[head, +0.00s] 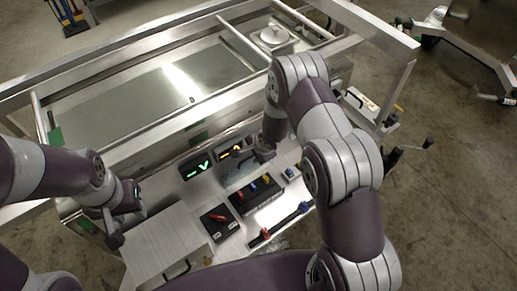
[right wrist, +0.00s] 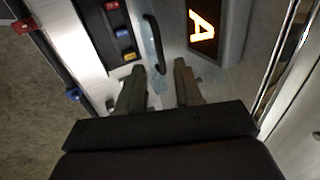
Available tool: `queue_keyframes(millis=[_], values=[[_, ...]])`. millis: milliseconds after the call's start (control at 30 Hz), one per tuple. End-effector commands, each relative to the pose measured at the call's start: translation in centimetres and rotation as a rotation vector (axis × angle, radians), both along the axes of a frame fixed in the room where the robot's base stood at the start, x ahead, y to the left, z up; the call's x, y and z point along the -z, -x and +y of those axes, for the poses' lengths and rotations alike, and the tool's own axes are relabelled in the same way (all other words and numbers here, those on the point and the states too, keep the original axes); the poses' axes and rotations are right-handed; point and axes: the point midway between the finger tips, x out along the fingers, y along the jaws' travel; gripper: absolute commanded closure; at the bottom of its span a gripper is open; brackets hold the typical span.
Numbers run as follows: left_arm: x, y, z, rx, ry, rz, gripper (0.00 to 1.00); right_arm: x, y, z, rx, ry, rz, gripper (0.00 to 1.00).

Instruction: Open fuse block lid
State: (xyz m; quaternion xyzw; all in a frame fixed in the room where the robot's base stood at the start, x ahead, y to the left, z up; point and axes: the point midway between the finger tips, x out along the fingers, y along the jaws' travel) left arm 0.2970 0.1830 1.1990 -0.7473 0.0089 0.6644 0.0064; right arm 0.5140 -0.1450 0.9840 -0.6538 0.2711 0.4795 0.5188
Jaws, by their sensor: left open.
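A clear, bluish lid-like piece with a dark curved handle (right wrist: 153,42) lies on the panel in the right wrist view. It looks like the fuse block lid, and it shows only faintly in the head view, partly behind my right gripper (head: 262,153). My right gripper also shows in the right wrist view (right wrist: 158,78). Its two fingers are apart, and the handle's near end appears between the tips; contact cannot be told. My left gripper (head: 114,226) is open and empty near the panel's left end.
A black block with red, blue and yellow switches (head: 254,193) is beside the lid. Lit displays (head: 196,167) stand behind. A red-switch box (head: 219,220) and a bar with red and blue ends (head: 285,225) are nearer. A metal frame (head: 150,130) borders the back.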

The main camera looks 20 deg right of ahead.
Motion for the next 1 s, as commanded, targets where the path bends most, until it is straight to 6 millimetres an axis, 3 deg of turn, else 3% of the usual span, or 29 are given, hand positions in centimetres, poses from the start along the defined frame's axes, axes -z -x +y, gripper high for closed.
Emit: queue_keyframes(millis=[133,300,900,1000], values=[[0.0,0.0,0.0,0.000,0.000,0.000,0.60,-3.5,1.3,-0.6,0.000,0.000,-0.003,0.65],[-0.3,0.0,0.0,0.000,0.000,0.000,0.60,-6.1,2.6,-0.9,-0.001,0.000,-0.001,0.65],[-0.3,0.0,0.0,0.000,0.000,0.000,0.60,-6.8,2.9,-1.1,0.000,0.000,0.000,0.65],[-0.3,0.0,0.0,0.000,0.000,0.000,0.60,-6.7,3.0,-1.1,-0.065,0.032,-0.005,0.65]])
